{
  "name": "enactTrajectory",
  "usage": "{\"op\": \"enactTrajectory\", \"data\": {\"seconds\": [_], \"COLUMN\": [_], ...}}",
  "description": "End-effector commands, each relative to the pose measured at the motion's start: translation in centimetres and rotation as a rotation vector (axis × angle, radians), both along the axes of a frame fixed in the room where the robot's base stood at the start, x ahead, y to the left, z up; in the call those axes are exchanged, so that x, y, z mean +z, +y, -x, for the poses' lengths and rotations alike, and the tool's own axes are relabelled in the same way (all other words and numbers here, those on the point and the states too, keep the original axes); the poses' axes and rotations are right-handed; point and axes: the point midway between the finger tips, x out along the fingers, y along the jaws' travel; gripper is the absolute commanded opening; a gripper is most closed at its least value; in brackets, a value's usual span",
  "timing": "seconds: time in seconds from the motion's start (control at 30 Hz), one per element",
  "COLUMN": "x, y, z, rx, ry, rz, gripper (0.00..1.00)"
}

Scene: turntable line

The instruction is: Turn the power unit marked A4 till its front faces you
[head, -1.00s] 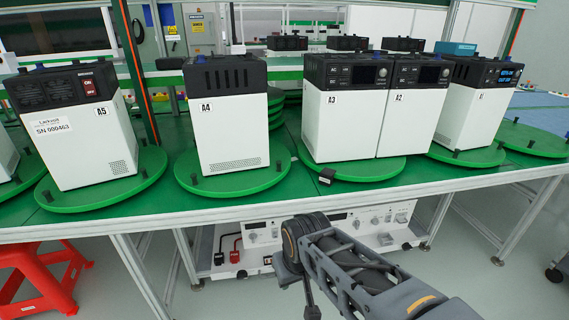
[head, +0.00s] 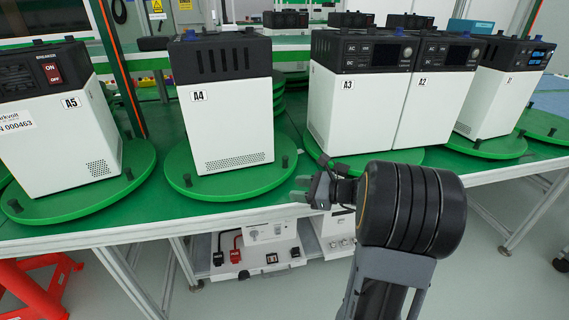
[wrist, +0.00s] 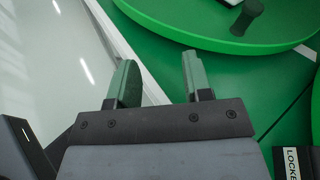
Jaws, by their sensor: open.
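The power unit marked A4 (head: 228,125) is a white box with a black slotted top. It stands upright on a round green turntable (head: 185,183) with small black pegs at its rim. A plain white side with slots and a vent grille shows; no display or switch is visible on it. My gripper (head: 306,190) is low at the table's front edge, just right of that turntable and apart from it. In the wrist view my gripper (wrist: 158,75) is open and empty, with a green turntable rim (wrist: 190,35) and a black peg (wrist: 246,16) beyond the fingers.
Unit A5 (head: 62,140) stands on a turntable to the left. Unit A1 (head: 495,95) is farther right. A red stool (head: 35,285) stands below the table.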

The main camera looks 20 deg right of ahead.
Motion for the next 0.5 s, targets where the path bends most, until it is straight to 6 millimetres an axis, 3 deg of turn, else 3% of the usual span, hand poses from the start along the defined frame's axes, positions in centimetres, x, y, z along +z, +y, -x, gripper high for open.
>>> {"op": "enactTrajectory", "data": {"seconds": [0.03, 0.1, 0.23, 0.37, 0.5], "x": [-0.1, 0.2, 0.4, 0.5, 0.4], "y": [-2.1, -4.4, -7.1, -7.6, -6.4], "z": [-0.6, -1.2, -1.8, -2.8, -4.9], "rx": [-0.075, -0.156, -0.249, -0.279, -0.278], "ry": [-0.006, -0.021, -0.045, -0.056, -0.057], "rz": [-0.08, -0.173, -0.277, -0.314, -0.316], "gripper": [0.46, 0.46, 0.46, 0.46, 0.46]}}
